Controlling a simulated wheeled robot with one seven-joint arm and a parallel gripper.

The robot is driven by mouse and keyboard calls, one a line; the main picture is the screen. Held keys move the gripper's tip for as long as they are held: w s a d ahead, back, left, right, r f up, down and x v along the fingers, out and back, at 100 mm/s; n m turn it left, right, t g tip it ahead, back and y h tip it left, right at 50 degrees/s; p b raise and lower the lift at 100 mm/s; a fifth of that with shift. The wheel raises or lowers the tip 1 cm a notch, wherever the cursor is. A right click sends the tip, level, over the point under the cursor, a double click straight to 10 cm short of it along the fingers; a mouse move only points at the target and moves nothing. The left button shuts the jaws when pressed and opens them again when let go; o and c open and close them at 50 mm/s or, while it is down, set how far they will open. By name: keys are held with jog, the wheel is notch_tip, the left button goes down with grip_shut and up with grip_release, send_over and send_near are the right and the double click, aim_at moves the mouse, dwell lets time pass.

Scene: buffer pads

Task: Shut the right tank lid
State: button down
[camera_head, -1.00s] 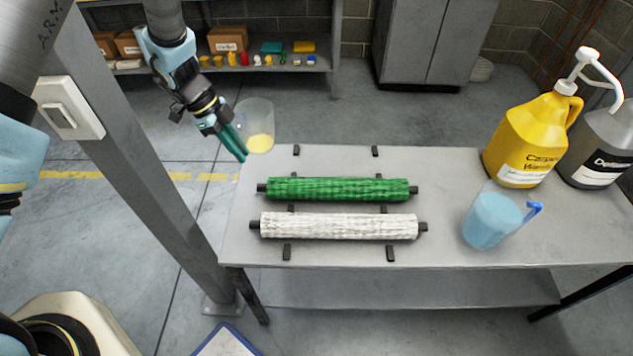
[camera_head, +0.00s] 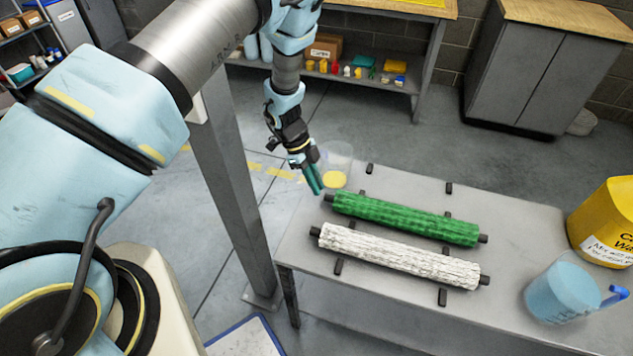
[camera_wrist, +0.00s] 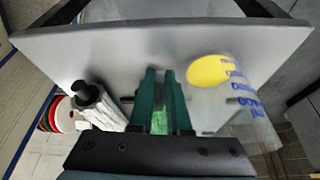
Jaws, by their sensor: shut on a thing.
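No tank and no tank lid can be made out in either view. My gripper (camera_head: 316,190) is at the table's far left corner, fingers pointing down, close against a clear jug (camera_head: 336,163) with yellow liquid in it. The jug also shows in the wrist view (camera_wrist: 238,100), right of my teal fingers (camera_wrist: 162,92). I cannot tell whether the jug touches the table.
A green roller (camera_head: 405,219) and a white roller (camera_head: 398,256) lie on the grey table (camera_head: 520,218). A blue-filled jug (camera_head: 562,292) and a yellow container (camera_head: 603,222) stand at right. A post (camera_head: 231,190) rises left of the table. Stacked discs (camera_wrist: 60,114) show in the wrist view.

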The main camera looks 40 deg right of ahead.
jog(key=shift+f, duration=0.1)
jog(key=c, duration=0.9)
grip_release()
